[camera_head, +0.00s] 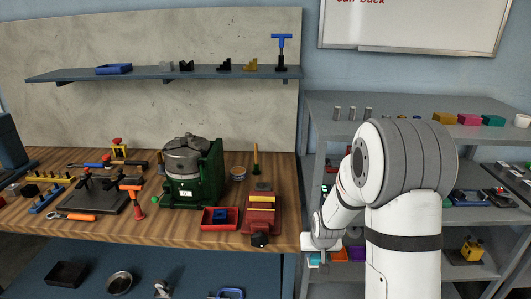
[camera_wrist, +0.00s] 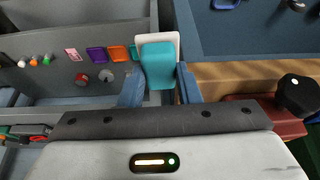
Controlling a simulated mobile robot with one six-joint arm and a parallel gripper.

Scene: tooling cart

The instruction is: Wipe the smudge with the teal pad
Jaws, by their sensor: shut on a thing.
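The teal pad (camera_wrist: 158,68) is a flat rounded rectangle with a pale backing showing along its top and right edges. It sits between the blue fingers of my gripper (camera_wrist: 160,88) in the wrist view, and the gripper is shut on it. In the head view my gripper (camera_head: 318,253) is low beside the right end of the workbench, with a bit of teal showing under it. I cannot make out a smudge clearly in either view.
The wooden workbench (camera_head: 110,222) holds a green machine (camera_head: 196,176), a red tray (camera_head: 219,218) and several tools. A grey shelf rack (camera_head: 400,102) stands right, with orange and purple items near my gripper. A whiteboard (camera_head: 420,22) with red writing hangs above.

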